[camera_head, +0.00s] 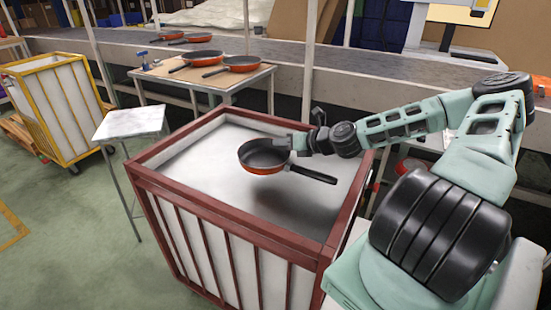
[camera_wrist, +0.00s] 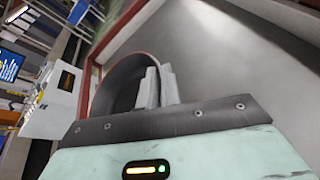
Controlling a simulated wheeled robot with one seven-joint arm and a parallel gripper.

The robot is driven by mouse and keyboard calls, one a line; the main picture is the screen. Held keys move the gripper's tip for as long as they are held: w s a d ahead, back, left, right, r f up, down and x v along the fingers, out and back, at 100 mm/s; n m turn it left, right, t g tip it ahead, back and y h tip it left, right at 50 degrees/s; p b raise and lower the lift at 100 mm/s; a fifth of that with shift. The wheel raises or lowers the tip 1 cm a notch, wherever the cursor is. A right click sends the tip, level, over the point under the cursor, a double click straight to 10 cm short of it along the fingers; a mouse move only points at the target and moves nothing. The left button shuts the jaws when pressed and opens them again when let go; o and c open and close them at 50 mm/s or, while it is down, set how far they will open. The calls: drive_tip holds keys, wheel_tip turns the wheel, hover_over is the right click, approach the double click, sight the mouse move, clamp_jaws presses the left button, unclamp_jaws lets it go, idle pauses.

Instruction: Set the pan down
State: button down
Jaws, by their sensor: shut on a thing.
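An orange pan with a dark inside and a black handle (camera_head: 265,157) hangs over the red-framed crate (camera_head: 230,213). My gripper (camera_head: 288,143) is shut on the pan's rim, on the side towards my arm. The pan's handle points to the lower right. In the wrist view the grey fingers (camera_wrist: 152,88) grip the edge of the pan (camera_wrist: 115,85). The pan looks roughly level and above the crate's pale inner surface, with a soft shadow below it. The exact gap is hard to tell.
More orange pans (camera_head: 241,64) lie on a work table (camera_head: 165,80) behind the crate, and others (camera_head: 198,38) on the conveyor (camera_head: 340,62). A small white stand (camera_head: 131,122) and a yellow-framed cart (camera_head: 58,105) are at left. The crate's inside around the pan looks clear.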

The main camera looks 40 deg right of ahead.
sight(283, 155)
drive_tip(key=shift+f+b, duration=0.3)
drive_tip(key=shift+f, duration=2.1)
drive_tip(key=shift+f, duration=0.15)
drive_tip(key=c, duration=1.6)
unclamp_jaws()
drive_tip(key=v, duration=0.3)
drive_tip(key=p+v, duration=0.1)
drive_tip(key=v, duration=0.6)
drive_tip(key=shift+s+r, duration=0.3)
drive_tip(key=shift+r, duration=0.15)
drive_tip(key=shift+s+d+p, duration=0.25)
drive_tip(key=shift+s+p, duration=0.4)
drive_tip(key=shift+p, duration=0.05)
